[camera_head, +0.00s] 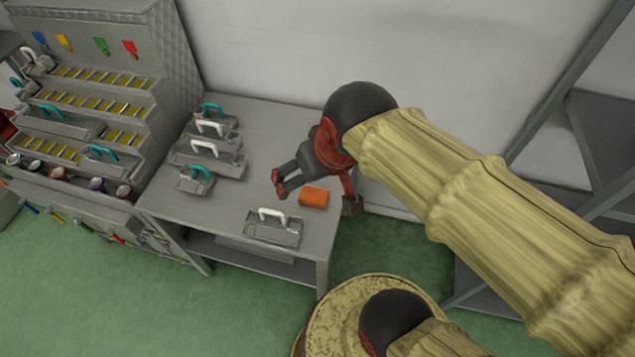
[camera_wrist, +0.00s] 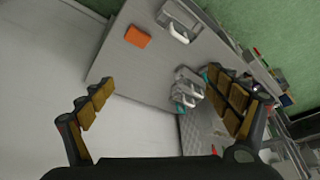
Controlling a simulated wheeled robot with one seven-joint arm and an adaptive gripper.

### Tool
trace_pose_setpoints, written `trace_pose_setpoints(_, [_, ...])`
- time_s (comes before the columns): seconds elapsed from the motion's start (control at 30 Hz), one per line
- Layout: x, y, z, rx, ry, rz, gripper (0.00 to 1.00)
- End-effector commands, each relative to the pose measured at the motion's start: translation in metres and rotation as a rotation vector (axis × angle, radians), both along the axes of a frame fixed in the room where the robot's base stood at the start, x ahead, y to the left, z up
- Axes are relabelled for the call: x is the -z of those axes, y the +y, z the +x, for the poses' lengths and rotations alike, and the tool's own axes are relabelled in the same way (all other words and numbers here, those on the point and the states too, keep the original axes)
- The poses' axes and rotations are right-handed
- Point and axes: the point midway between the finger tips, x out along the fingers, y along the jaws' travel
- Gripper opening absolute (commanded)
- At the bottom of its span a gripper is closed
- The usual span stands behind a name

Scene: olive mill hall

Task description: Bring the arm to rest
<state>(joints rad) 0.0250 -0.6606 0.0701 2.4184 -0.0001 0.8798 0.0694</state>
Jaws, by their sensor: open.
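My arm, in a yellowish sleeve, reaches in from the right in the head view. My gripper (camera_head: 312,192) is over the right part of the grey table (camera_head: 265,130), close to an orange block (camera_head: 313,197). In the wrist view my gripper (camera_wrist: 165,108) has its two padded fingers spread wide, with nothing between them. The orange block (camera_wrist: 137,37) lies on the table beyond the fingers, apart from them. The height of my gripper above the table is hard to judge.
A grey tray with a white handle (camera_head: 272,228) sits at the table's front edge. Several handled trays (camera_head: 210,155) stand at the table's left. A stepped rack (camera_head: 100,100) stands further left. A wall (camera_head: 290,45) is behind, and a grey metal frame (camera_head: 565,90) at right.

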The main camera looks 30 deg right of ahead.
Motion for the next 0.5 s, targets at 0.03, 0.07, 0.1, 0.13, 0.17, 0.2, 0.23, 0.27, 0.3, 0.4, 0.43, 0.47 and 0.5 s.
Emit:
trace_pose_setpoints(0.03, [-0.004,0.003,-0.011,-0.030,-0.022,-0.010,0.89])
trace_pose_setpoints(0.07, [-0.006,0.004,-0.016,-0.043,-0.031,-0.014,0.89])
trace_pose_setpoints(0.1, [-0.007,0.005,-0.021,-0.059,-0.040,-0.021,0.89])
trace_pose_setpoints(0.13, [-0.007,0.006,-0.024,-0.069,-0.046,-0.024,0.89])
trace_pose_setpoints(0.17, [-0.009,0.007,-0.026,-0.075,-0.052,-0.027,0.89])
trace_pose_setpoints(0.2, [-0.009,0.007,-0.028,-0.082,-0.056,-0.029,0.89])
trace_pose_setpoints(0.23, [-0.009,0.007,-0.029,-0.085,-0.057,-0.031,0.89])
trace_pose_setpoints(0.27, [-0.009,0.008,-0.030,-0.088,-0.057,-0.032,0.89])
trace_pose_setpoints(0.3, [-0.009,0.008,-0.030,-0.089,-0.058,-0.033,0.89])
trace_pose_setpoints(0.4, [-0.009,0.008,-0.030,-0.089,-0.057,-0.033,0.89])
trace_pose_setpoints(0.43, [-0.009,0.008,-0.030,-0.089,-0.057,-0.033,0.89])
trace_pose_setpoints(0.47, [-0.009,0.008,-0.030,-0.088,-0.057,-0.032,0.89])
trace_pose_setpoints(0.5, [-0.009,0.008,-0.030,-0.088,-0.057,-0.032,0.89])
